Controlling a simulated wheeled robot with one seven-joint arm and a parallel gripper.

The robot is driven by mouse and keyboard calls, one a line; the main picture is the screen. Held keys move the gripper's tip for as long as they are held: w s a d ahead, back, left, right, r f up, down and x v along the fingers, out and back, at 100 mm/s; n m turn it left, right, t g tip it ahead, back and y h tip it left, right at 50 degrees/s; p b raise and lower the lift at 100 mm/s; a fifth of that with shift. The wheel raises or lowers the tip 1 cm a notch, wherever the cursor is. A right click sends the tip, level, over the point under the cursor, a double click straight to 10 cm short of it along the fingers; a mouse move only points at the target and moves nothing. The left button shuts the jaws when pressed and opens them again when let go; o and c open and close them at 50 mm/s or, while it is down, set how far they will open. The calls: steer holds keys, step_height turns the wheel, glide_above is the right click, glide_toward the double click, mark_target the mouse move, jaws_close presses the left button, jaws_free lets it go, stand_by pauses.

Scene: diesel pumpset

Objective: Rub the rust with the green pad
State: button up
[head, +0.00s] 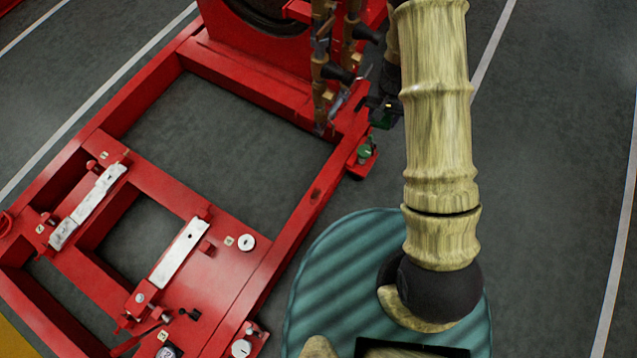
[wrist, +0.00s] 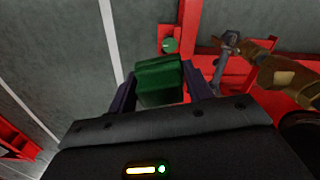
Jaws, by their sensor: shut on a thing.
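My gripper (wrist: 159,76) is shut on the green pad (wrist: 158,88), a thick dark green block between its two dark fingers in the wrist view. In the head view my gripper (head: 380,108) is a small dark shape beside the right end of the red frame (head: 225,75), partly hidden by my arm. The pad appears above the floor, near the frame's corner; contact cannot be told. A small dark brownish mark (head: 316,193) on the frame's right beam may be the rust; it is too small to be sure.
A green round knob (head: 365,151) sits on a red bracket at the frame's corner, also seen in the wrist view (wrist: 170,46). Brass pipes with black handles (head: 322,70) stand close left of my gripper. Grey floor to the right is clear.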

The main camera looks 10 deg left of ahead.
steer(key=s+a+f+m+b, duration=0.1)
steer(key=s+a+f+b, duration=0.1)
steer(key=a+f+b, duration=0.3)
steer(key=s+a+f+m+b, duration=0.1)
steer(key=s+a+f+b, duration=0.2)
steer(key=f, duration=1.1)
steer(key=s+a+f+b, duration=0.2)
steer(key=a+f+b, duration=0.6)
steer(key=f+b, duration=0.1)
steer(key=shift+s+a+f+m+b, duration=0.3)
steer(key=shift+a+f+m+b, duration=0.05)
steer(key=shift+a+m+b, duration=0.05)
steer(key=shift+f, duration=0.15)
